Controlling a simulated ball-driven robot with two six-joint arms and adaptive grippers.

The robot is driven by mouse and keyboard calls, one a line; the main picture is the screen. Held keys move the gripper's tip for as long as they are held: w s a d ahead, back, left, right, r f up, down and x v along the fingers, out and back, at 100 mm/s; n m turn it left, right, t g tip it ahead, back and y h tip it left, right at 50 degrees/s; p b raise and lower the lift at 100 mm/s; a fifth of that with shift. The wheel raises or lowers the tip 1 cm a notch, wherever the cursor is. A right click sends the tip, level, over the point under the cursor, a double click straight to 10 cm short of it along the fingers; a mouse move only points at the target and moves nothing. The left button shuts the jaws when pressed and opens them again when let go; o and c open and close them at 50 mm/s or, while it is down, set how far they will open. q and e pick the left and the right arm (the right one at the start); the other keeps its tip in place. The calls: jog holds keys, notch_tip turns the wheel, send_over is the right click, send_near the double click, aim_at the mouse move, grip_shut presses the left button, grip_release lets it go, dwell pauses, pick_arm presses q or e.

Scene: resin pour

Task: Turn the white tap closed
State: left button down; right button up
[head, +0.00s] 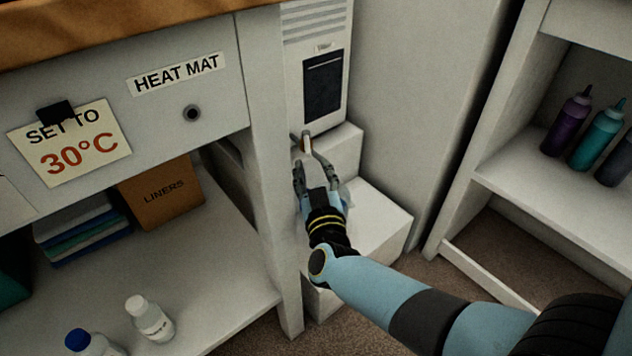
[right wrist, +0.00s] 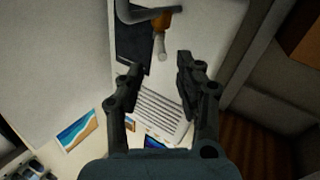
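The white tap is small in the head view (head: 306,143), low on the front of a tall white unit with a dark panel. In the right wrist view its pale handle (right wrist: 161,46) hangs from a brass-coloured body (right wrist: 161,20) beside a grey pipe. My right gripper (head: 309,160) is open just in front of the tap. In the right wrist view its two fingers (right wrist: 160,65) stand apart with nothing between the tips, and the handle's end lies just beyond them. No contact is visible. My left gripper is not in view.
The white unit (head: 295,70) stands between the bench (head: 265,110) and a tall pale panel (head: 415,100). White step-like blocks (head: 385,215) lie below the gripper. Right, a shelf (head: 530,185) holds several bottles. A liners box (head: 162,195) and white bottles stand under the bench.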

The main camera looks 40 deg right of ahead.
aim_at(307, 144)
jog(key=v, duration=0.3)
jog(key=shift+s+a, duration=0.2)
jog(key=shift+s, duration=0.15)
jog(key=shift+c, duration=0.2)
